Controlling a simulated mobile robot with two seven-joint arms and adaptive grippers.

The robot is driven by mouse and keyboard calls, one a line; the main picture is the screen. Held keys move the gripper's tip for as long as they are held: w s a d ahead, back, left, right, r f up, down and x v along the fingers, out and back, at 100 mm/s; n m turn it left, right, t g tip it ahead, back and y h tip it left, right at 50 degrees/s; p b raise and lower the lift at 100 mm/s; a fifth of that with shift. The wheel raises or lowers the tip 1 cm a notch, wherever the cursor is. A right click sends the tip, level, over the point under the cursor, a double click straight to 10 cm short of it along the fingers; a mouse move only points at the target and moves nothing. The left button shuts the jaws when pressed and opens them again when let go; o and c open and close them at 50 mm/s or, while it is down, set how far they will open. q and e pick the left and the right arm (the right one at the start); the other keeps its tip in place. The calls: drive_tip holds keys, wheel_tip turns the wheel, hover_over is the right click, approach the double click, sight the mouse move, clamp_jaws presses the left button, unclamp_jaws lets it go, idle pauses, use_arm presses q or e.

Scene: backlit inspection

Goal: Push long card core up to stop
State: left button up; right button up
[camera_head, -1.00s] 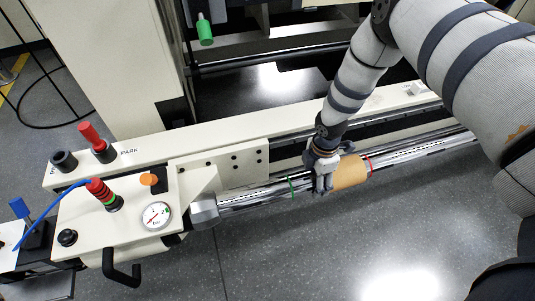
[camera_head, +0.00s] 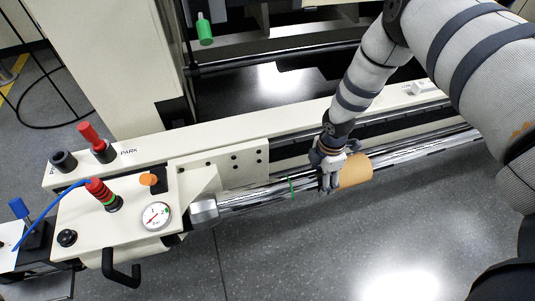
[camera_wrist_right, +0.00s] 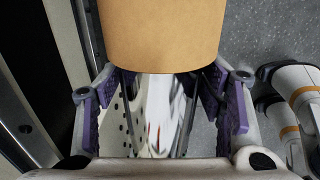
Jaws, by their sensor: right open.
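The tan card core (camera_head: 356,171) sits around the shiny metal shaft (camera_head: 255,196). My right gripper (camera_head: 327,184) straddles the shaft at the core's left end. In the right wrist view the core (camera_wrist_right: 162,35) fills the top middle. There the open purple-padded fingers (camera_wrist_right: 165,95) stand on either side of the shaft, close to the core's near edge; I cannot tell whether they touch it. A green ring mark (camera_head: 292,188) shows on the shaft to the left of the gripper. No separate stop can be made out. My left gripper is out of view.
A cream machine beam (camera_head: 225,128) runs behind the shaft. At the left, a control box carries a pressure gauge (camera_head: 156,216), a red-and-black knob (camera_head: 103,194) and a blue hose. A black handle (camera_head: 120,268) juts out in front. Grey floor lies clear before the shaft.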

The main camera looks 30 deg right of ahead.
drive_tip(key=shift+w+a, duration=0.2)
drive_tip(key=shift+a, duration=0.45)
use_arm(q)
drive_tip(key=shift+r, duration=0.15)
use_arm(e)
drive_tip(key=shift+r, duration=0.1)
wheel_tip(320, 180, up, 9)
drive_tip(key=p, duration=0.7)
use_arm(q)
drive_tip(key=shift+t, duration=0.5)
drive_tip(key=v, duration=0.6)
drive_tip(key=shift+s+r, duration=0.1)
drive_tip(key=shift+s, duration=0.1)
